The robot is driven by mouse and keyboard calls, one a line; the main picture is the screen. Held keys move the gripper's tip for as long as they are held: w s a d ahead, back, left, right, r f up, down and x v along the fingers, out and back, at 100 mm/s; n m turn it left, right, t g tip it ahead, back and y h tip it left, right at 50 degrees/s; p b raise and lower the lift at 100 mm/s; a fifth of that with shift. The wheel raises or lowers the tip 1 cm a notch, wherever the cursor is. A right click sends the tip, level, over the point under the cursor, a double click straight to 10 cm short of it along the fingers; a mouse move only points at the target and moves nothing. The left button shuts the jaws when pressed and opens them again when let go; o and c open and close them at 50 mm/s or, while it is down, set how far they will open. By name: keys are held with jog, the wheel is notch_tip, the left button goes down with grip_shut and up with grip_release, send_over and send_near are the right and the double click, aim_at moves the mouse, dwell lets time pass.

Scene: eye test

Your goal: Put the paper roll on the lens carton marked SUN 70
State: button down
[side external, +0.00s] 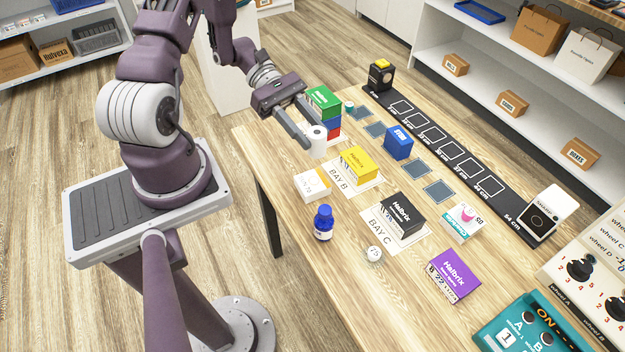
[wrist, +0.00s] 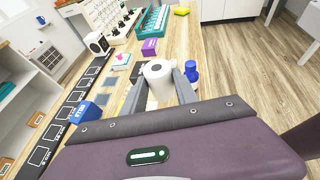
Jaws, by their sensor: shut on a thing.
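The white paper roll (side external: 315,143) is upright between the fingers of my gripper (side external: 307,136), which is shut on it. In the wrist view the roll (wrist: 159,78) shows its round top with a dark core hole, between the two fingertips (wrist: 160,80). A small white carton (side external: 312,185) lies on the table just below the roll in the side view, left of BAY B. Its print is small and seems to end in 70. The roll is apart from the carton's visible faces; its exact height cannot be told. The carton cannot be made out in the wrist view.
Close by stand a green, red and blue stack (side external: 325,103), a yellow box (side external: 356,165) on BAY B, a black box (side external: 402,215) on BAY C and a blue bottle (side external: 323,222). A purple box (side external: 453,275) and teal device (side external: 525,325) are at the front right.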

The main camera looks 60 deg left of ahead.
jog(key=f, duration=1)
jog(key=shift+s+a, duration=0.35)
jog(key=shift+a, duration=0.05)
jog(key=shift+f, duration=0.15)
jog(key=c, duration=0.9)
grip_release()
jog(key=shift+c, duration=0.2)
